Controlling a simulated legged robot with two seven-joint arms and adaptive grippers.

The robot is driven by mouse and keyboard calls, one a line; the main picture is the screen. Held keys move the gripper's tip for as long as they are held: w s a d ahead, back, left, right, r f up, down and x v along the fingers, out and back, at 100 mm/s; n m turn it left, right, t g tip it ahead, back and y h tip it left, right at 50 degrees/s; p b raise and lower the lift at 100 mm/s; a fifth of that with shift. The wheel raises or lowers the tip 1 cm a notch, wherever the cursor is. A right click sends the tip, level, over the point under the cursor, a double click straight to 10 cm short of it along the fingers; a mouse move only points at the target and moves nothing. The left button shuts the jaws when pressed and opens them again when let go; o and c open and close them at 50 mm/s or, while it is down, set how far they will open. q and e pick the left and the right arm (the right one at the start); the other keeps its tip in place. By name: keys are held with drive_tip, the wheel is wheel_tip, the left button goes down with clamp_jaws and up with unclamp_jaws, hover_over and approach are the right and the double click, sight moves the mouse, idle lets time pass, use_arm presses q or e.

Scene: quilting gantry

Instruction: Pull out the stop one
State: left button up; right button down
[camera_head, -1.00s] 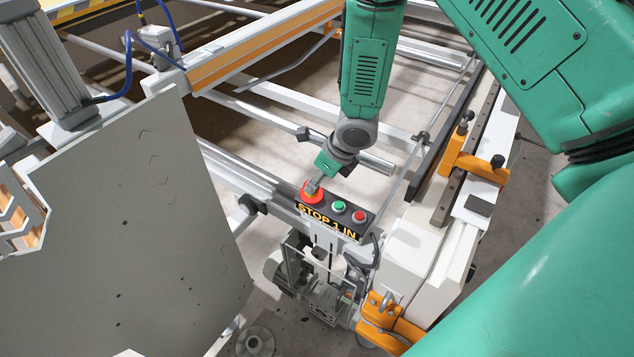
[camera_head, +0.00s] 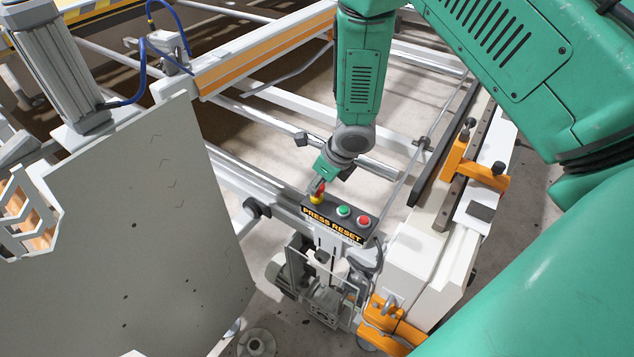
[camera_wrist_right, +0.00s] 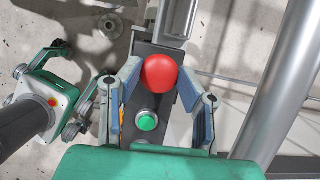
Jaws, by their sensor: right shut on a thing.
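The red stop button (camera_wrist_right: 161,73) sits at the end of a dark control box (camera_head: 337,220). Its sign reads "PRESS RESET". In the head view the red stop button (camera_head: 321,187) stands up from the box, with a yellow band showing under it. My right gripper (camera_head: 319,185) is shut on the button; in the right wrist view its two blue-padded fingers (camera_wrist_right: 155,78) lie on either side of the red cap. What seems to be my left gripper (camera_wrist_right: 82,72) shows at the left of the wrist view, its fingers apart and empty. It is not in the head view.
A green button (camera_head: 343,211) and a smaller red button (camera_head: 363,222) sit beside the stop on the same box. A large grey panel (camera_head: 140,220) stands at left. Metal rails (camera_head: 250,120) run behind, and orange clamps (camera_head: 475,165) stand at right.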

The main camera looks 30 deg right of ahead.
drive_tip(key=shift+s, duration=0.1)
drive_tip(key=c, duration=1.1)
unclamp_jaws()
drive_tip(key=shift+d, duration=0.25)
drive_tip(key=shift+s+r, duration=0.1)
drive_tip(key=shift+r, duration=0.3)
drive_tip(key=v, duration=1.1)
drive_tip(key=shift+s+d, duration=0.15)
drive_tip(key=shift+d, duration=0.1)
drive_tip(key=shift+a, duration=0.1)
